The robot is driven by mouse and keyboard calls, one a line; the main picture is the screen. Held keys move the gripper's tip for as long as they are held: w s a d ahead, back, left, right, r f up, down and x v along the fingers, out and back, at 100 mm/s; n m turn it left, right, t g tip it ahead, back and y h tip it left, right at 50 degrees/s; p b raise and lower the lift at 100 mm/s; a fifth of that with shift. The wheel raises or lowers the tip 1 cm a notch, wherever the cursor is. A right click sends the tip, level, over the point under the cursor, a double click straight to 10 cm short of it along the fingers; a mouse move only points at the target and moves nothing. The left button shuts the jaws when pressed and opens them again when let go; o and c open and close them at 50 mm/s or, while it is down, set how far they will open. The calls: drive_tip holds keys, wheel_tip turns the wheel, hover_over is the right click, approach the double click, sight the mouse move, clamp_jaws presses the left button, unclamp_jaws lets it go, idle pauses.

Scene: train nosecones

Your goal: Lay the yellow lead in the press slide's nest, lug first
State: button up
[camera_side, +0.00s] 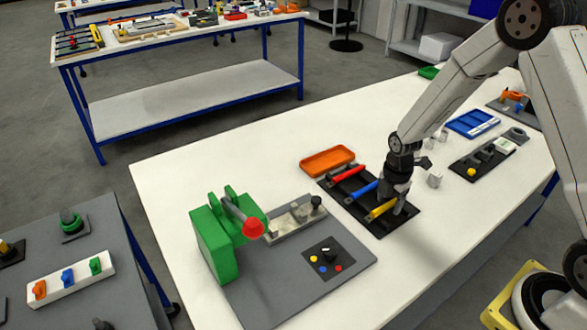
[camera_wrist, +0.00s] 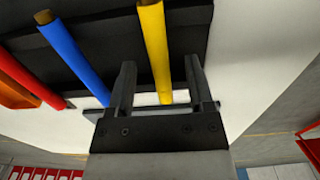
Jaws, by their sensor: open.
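The yellow lead (camera_side: 382,209) lies on a black rack (camera_side: 352,208) beside a blue lead (camera_side: 363,189) and a red lead (camera_side: 348,173). In the wrist view the yellow lead (camera_wrist: 153,45) runs between the two open fingers of my gripper (camera_wrist: 160,80), with a gap on each side. The side view shows my gripper (camera_side: 396,205) low over the rack at the yellow lead. The press slide's nest (camera_side: 292,222) looks like the pale metal fixture on the grey base plate, with a dark knob on it. I cannot make out the lug.
A green press (camera_side: 215,245) with a red knob (camera_side: 253,228) stands left of the fixture. A black button panel (camera_side: 336,259) lies in front of it. An orange tray (camera_side: 327,160) is behind the rack. A blue tray (camera_side: 470,124) and small white parts lie to the right.

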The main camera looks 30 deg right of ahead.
clamp_jaws()
drive_tip(key=shift+r, duration=0.15)
drive_tip(key=shift+r, duration=0.75)
drive_tip(key=s+a+r, duration=0.2)
drive_tip(key=s+r, duration=0.9)
drive_tip(key=s, duration=0.3)
drive_tip(key=shift+r, duration=0.15)
